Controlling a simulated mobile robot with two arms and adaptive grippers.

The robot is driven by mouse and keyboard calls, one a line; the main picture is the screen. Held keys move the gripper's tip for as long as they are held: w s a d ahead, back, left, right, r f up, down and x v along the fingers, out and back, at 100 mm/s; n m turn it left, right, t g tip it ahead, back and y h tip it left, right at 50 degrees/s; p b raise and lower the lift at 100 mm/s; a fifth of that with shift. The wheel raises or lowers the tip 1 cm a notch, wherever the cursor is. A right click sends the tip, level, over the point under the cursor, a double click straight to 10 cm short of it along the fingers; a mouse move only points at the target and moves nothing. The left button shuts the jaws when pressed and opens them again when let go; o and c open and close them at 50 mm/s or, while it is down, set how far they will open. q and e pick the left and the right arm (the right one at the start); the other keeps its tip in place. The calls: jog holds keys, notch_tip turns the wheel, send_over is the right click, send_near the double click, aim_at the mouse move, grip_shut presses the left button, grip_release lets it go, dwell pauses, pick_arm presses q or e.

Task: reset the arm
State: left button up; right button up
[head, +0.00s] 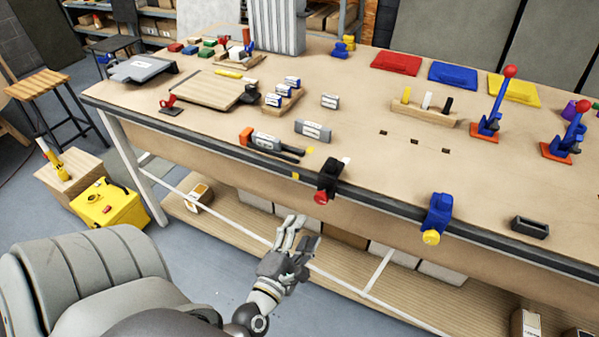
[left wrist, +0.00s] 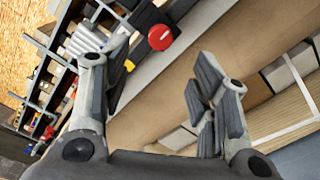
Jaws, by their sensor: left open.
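My left gripper (head: 296,238) is in front of the workbench's front edge, below the tabletop level in the head view. Its fingers are spread apart and nothing is between them. In the left wrist view my left gripper (left wrist: 155,90) also shows open and empty, with a red round knob (left wrist: 161,37) beyond the fingers. The black clamp with the red knob (head: 327,180) sits on the bench edge just above the gripper in the head view. The gripper appears apart from it. My right gripper is not in view.
The wooden workbench (head: 350,160) carries a cutting board (head: 212,90), a blue clamp (head: 438,215), red-knobbed levers (head: 490,115) and coloured mats. A lower shelf (head: 340,270) holds boxes. A yellow case (head: 110,205) and a stool (head: 36,85) stand left. Floor between them is open.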

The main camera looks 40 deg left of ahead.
pick_arm(q)
jog(key=shift+s+d, duration=0.1)
jog(key=shift+s, duration=0.3)
jog(key=s+d+f+m+g+h, duration=0.25)
jog(key=f+m, duration=0.25)
jog(key=f, duration=0.5)
jog(key=s+d+f+m+g+h, duration=0.1)
jog(key=s+d+f+m+g, duration=0.15)
jog(key=f+m, duration=0.55)
jog(key=s+d+f+m+g+h, duration=0.2)
jog(key=s+d+f+m, duration=0.15)
jog(key=f, duration=0.95)
jog(key=s+a+f+m+g, duration=0.1)
jog(key=s+f+m+g, duration=0.3)
jog(key=s, duration=0.7)
jog(key=s+a+f+m+g+y, duration=0.1)
jog(key=s+f+m+g, duration=0.4)
jog(key=s+f+m, duration=0.4)
jog(key=s+f, duration=0.3)
jog(key=shift+s+a, duration=0.2)
jog(key=shift+a, duration=0.15)
